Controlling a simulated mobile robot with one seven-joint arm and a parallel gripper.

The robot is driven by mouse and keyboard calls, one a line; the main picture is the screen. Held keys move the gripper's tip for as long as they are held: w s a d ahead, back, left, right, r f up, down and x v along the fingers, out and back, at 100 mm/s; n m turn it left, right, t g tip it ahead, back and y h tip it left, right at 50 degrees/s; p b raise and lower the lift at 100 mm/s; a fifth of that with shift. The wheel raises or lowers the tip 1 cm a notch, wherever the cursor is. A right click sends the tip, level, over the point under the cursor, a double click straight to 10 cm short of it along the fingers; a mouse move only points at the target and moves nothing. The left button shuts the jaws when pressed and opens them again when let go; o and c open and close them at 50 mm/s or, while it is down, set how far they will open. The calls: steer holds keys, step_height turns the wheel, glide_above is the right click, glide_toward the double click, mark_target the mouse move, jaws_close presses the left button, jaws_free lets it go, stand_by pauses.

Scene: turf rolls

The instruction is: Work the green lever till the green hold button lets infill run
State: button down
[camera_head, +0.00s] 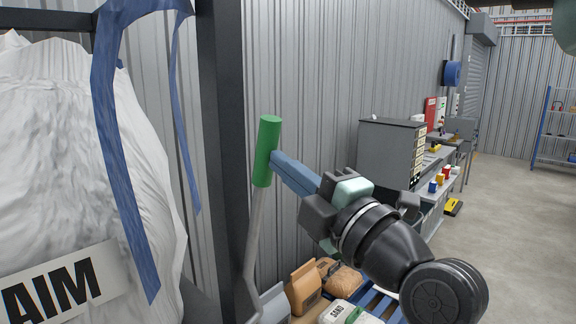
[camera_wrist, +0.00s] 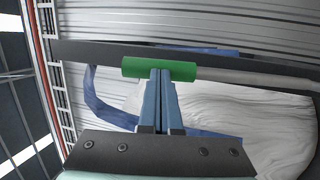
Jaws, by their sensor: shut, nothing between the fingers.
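The green lever grip (camera_head: 267,150) tops a grey metal rod (camera_head: 255,228) beside the dark frame post, and it leans slightly. My gripper (camera_head: 275,160) has its blue fingers together, with the tips at the right side of the green grip. In the wrist view the green grip (camera_wrist: 160,69) lies across the picture just past the shut fingertips (camera_wrist: 160,72), touching or very close; I cannot tell which. Nothing shows between the fingers. No green hold button is in sight.
A white bulk bag (camera_head: 80,150) with blue straps hangs left of the dark post (camera_head: 222,120). Below are bags on a blue pallet (camera_head: 375,298). A grey cabinet (camera_head: 388,150) and workbench stand along the corrugated wall. The floor at right is clear.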

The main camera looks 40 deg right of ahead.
mark_target(259, 148)
steer(key=w+g+p, duration=0.1)
steer(key=w, duration=0.1)
steer(key=w+r+p, duration=0.1)
steer(key=w, duration=0.1)
steer(key=w+r+g+p, duration=0.1)
steer(key=p, duration=0.1)
steer(key=shift+w+a+r+n+g, duration=0.15)
steer(key=shift+w+a+n+g, duration=0.15)
steer(key=shift+w, duration=0.25)
steer(key=shift+a, duration=0.15)
